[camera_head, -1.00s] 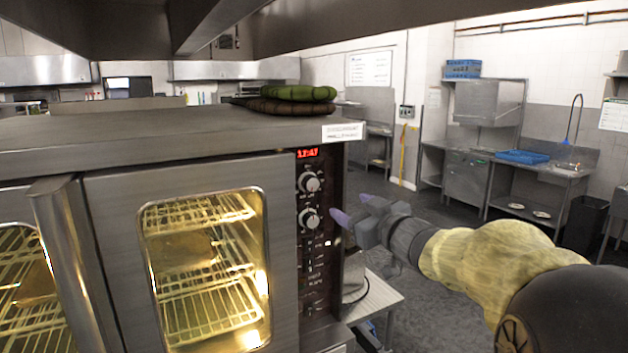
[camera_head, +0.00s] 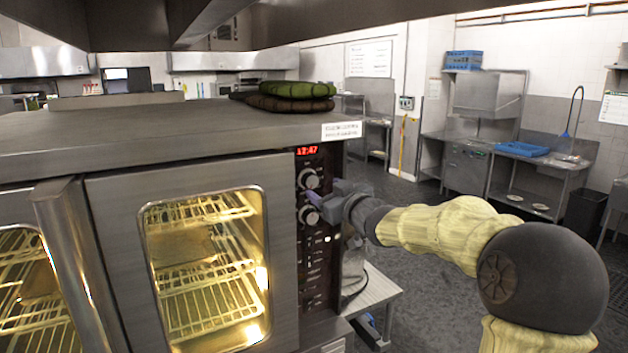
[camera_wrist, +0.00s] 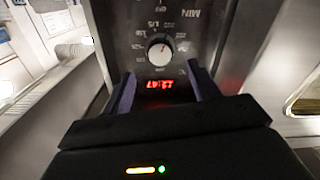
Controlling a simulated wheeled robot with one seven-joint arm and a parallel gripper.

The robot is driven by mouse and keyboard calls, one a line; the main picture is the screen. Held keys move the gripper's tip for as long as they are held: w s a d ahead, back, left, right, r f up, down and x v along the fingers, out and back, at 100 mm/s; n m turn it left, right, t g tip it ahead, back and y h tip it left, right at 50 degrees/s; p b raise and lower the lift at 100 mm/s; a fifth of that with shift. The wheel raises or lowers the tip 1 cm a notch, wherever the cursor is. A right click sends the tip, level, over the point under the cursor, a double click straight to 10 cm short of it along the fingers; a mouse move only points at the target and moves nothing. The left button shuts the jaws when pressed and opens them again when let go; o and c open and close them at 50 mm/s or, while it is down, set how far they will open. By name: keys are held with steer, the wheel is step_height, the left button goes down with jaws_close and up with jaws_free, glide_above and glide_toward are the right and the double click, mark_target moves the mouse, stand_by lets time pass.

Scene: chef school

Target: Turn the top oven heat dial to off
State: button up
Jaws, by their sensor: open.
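The oven's dark control panel (camera_head: 316,255) carries a red lit display with two round silver dials below it. The top dial (camera_head: 308,179) is just under the display. The lower dial (camera_head: 308,215) is beneath it. In the wrist view, which is upside down, the top dial (camera_wrist: 159,50) shows whole, with a red mark on its face and printed marks around it. My gripper (camera_head: 323,193) is open and empty in front of the panel. In the wrist view its purple fingers (camera_wrist: 160,74) flank the red display, with the dial beyond the tips. I see no contact with the dial.
The oven door (camera_head: 190,330) has a lit window with racks inside. A vertical door handle (camera_head: 75,260) stands out at left. Dark green and brown mitts (camera_head: 290,97) lie on the oven top. A low light table (camera_head: 372,298) stands right of the oven. The floor at right is open.

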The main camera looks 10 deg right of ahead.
mark_target(312, 182)
steer(key=p+x, duration=0.2)
steer(key=x, duration=0.4)
steer(key=shift+w+a, duration=0.1)
steer(key=shift+w, duration=0.3)
steer(key=c, duration=1)
